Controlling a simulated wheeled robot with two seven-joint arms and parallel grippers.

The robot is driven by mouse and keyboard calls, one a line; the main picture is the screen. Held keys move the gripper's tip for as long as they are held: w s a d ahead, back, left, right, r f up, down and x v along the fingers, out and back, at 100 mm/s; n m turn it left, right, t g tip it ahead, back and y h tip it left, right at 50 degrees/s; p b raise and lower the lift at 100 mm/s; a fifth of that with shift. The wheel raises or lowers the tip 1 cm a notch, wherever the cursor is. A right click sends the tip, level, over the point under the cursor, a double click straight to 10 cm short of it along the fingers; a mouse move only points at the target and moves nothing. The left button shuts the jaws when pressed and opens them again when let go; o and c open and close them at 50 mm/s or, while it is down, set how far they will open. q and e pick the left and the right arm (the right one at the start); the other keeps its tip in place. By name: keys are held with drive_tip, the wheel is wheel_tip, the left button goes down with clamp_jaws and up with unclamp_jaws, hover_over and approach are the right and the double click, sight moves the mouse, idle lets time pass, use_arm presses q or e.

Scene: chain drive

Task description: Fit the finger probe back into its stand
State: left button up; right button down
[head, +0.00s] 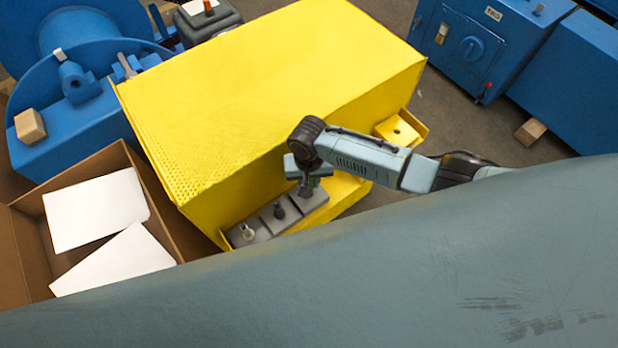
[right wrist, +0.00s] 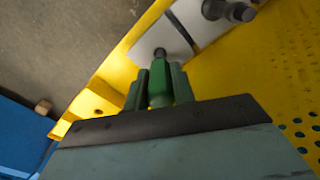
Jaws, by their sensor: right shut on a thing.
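The grey stand (head: 265,229) sits on a yellow ledge low on the front of the big yellow housing, with dark and pale upright pieces on it. My right gripper (head: 307,188) is over the stand's right end, pointing down. In the right wrist view, the gripper (right wrist: 158,88) is shut on the finger probe (right wrist: 158,75), which has a green body and a narrower tip. The tip is at a dark spot on the light grey stand (right wrist: 152,42); I cannot tell whether it is inside or just above. My left gripper is out of view.
The yellow housing (head: 270,80) stands directly behind the stand. A cardboard box (head: 22,240) with white sheets is at left. A yellow bracket (head: 398,131) sticks out at right. My own large arm link covers the foreground. Blue machines stand at the back.

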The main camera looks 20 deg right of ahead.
drive_tip(key=shift+f+b, duration=0.55)
drive_tip(key=shift+f, duration=0.45)
drive_tip(key=c, duration=1.1)
unclamp_jaws()
wheel_tip(320, 180, up, 13)
drive_tip(key=p, duration=0.2)
drive_tip(key=shift+r+p, duration=0.2)
drive_tip(key=shift+p, duration=0.1)
